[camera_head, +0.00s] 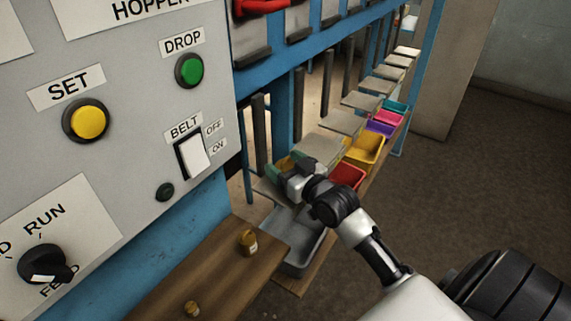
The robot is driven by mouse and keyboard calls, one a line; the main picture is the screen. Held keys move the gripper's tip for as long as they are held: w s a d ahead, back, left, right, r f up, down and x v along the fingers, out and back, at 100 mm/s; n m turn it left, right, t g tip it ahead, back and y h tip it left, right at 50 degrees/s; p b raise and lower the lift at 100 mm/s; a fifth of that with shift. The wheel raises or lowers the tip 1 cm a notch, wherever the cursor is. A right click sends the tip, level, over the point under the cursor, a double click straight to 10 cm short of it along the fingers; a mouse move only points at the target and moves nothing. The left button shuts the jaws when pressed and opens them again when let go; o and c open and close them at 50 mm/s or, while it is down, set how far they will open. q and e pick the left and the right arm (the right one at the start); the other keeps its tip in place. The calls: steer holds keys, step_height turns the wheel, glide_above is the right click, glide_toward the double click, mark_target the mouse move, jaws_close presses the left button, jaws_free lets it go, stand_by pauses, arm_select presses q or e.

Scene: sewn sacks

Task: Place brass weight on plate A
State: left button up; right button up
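A brass weight (248,242) stands upright on the wooden shelf below the control panel. A row of flat grey plates runs away along the blue frame. The nearest plate (268,190) is partly hidden by my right gripper, and another plate (320,148) lies just beyond. No letter is readable on them, so I cannot tell which is plate A. My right gripper (288,176) is over the nearest plates, past the shelf's end. My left gripper is out of view.
Below the plates stand a grey bin (296,243), a red bin (349,175), a yellow bin (365,151) and others farther back. Dark upright posts (298,95) stand behind the plates. The panel (130,110) fills the left. Open floor (470,190) lies right.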

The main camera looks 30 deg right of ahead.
steer(key=shift+o, duration=0.3)
steer(key=shift+r, duration=0.1)
steer(key=s+d+b, duration=0.1)
steer(key=s, duration=1)
steer(key=s+d+f+m+g+h, duration=0.1)
steer(key=d+f+g, duration=0.15)
steer(key=f, duration=0.95)
steer(key=s+d+f+m+g+h, duration=0.1)
steer(key=f+g, duration=0.2)
steer(key=f, duration=0.8)
steer(key=s+a+f+g, duration=0.1)
steer(key=s+f+g, duration=0.15)
steer(key=f, duration=0.55)
steer(key=s+a+f+g, duration=0.1)
steer(key=s+f, duration=0.2)
steer(key=f, duration=0.4)
steer(key=s+a+f+n+g, duration=0.1)
steer(key=s+a+f+g, duration=0.3)
steer(key=s+f, duration=0.6)
steer(key=s+a+f+n+g, duration=0.2)
steer(key=s+a+f+g, duration=0.2)
steer(key=s, duration=1.2)
steer(key=a+f, duration=0.3)
steer(key=f, duration=0.3)
steer(key=shift+a, duration=0.2)
steer(key=shift+s, duration=0.1)
